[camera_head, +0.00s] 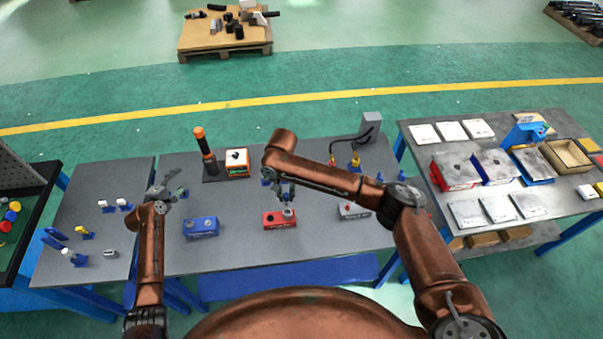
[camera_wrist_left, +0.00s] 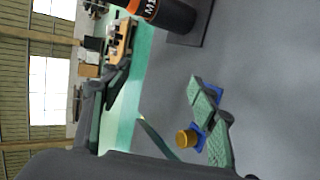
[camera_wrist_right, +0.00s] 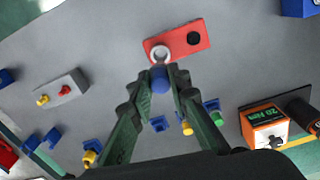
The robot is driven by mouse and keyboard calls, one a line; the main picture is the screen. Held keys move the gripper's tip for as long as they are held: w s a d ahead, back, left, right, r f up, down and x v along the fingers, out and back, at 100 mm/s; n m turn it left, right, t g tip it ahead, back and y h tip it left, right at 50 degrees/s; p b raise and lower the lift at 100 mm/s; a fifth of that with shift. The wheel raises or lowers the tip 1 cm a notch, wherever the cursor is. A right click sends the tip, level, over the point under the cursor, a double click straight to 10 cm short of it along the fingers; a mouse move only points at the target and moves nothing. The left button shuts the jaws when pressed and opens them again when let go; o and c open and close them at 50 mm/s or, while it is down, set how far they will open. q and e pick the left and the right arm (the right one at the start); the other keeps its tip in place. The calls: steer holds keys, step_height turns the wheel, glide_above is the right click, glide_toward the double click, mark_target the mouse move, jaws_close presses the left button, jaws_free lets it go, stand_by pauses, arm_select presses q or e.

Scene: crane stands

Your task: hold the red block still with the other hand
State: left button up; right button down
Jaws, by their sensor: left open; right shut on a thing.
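The red block (camera_head: 273,220) lies on the grey middle table, with a grey ring-like part at one end; the block also shows in the right wrist view (camera_wrist_right: 180,43). My right gripper (camera_head: 286,197) is over that end, its fingers (camera_wrist_right: 160,76) shut on a small blue-ended piece (camera_wrist_right: 160,84). The piece is beside or over the ring (camera_wrist_right: 159,54); whether it touches is unclear. A dark round hole (camera_wrist_right: 193,38) shows at the block's other end. My left gripper (camera_head: 170,191) is open and empty, left of the blue block and apart from the red block; its fingers (camera_wrist_left: 160,88) are spread.
A blue block (camera_head: 201,227) lies left of the red block, a grey block (camera_head: 353,211) right of it. Behind stand an orange-topped tool (camera_head: 203,143) and an orange box (camera_head: 237,163). Small pegs stand on the left table (camera_head: 75,210). Bare tabletop separates the blocks.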

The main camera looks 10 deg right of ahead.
arm_select(q)
steer(key=w+d+m+g+h, duration=0.1)
steer(key=d+g+h, duration=0.15)
steer(key=d, duration=1.05)
steer(key=s+d+f+g+h, duration=0.1)
steer(key=s+d, duration=0.1)
steer(key=d, duration=0.1)
steer(key=s+d+f+g+h, duration=0.1)
steer(key=s+d+g, duration=0.1)
steer(key=s+d, duration=0.1)
steer(key=s+d+f+n+g+h, duration=0.1)
steer(key=s+d+f+g, duration=0.1)
steer(key=s+d, duration=0.1)
steer(key=shift+s+d+h, duration=0.15)
steer(key=shift+d+h, duration=0.1)
steer(key=shift+d, duration=0.65)
steer(key=s+g, duration=0.1)
steer(key=s, duration=0.2)
steer(key=s+d+n+g+h, duration=0.1)
steer(key=s+g, duration=0.1)
steer(key=s, duration=0.1)
steer(key=s+n+g+h, duration=0.1)
steer(key=s, duration=0.2)
steer(key=shift+d+f+g, duration=0.15)
steer(key=shift+d+g, duration=0.1)
steer(key=shift+d, duration=0.1)
steer(key=shift+x, duration=4.4)
steer(key=shift+c, duration=0.7)
steer(key=c, duration=1.1)
